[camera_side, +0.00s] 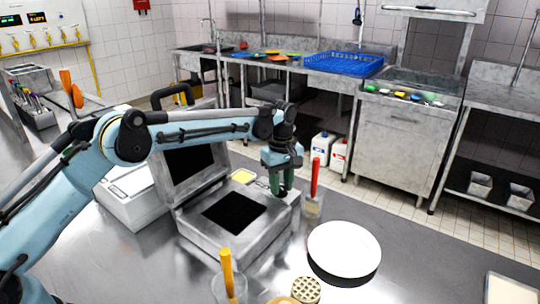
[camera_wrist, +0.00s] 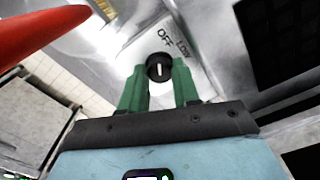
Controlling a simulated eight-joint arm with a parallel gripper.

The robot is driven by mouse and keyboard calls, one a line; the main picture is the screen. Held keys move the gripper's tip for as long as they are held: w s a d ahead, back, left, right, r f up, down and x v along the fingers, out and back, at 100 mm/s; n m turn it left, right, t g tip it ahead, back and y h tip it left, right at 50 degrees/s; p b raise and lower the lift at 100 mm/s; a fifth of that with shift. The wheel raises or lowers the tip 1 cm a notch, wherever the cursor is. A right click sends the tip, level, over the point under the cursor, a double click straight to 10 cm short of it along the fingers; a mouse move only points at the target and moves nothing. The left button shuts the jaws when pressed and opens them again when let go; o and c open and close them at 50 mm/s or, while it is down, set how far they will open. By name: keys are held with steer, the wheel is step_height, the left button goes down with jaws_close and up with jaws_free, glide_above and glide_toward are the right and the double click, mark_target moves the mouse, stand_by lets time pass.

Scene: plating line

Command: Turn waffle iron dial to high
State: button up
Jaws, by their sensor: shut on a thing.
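The waffle iron (camera_side: 188,222) stands on the steel counter with its lid raised and its dark plates showing. Its dial (camera_wrist: 159,66) is a black round knob with a white mark, seen between my fingers in the wrist view.
A container with a red-handled tool (camera_side: 315,178) stands just right of my gripper, and its red handle looms close in the wrist view (camera_wrist: 40,28). A white plate (camera_side: 344,250) lies further right.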

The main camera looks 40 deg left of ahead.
steer(key=m, duration=1.1)
steer(key=shift+m, duration=0.4)
steer(key=m, duration=1.1)
steer(key=shift+m, duration=0.5)
steer(key=o, duration=1)
steer(key=shift+o, duration=0.2)
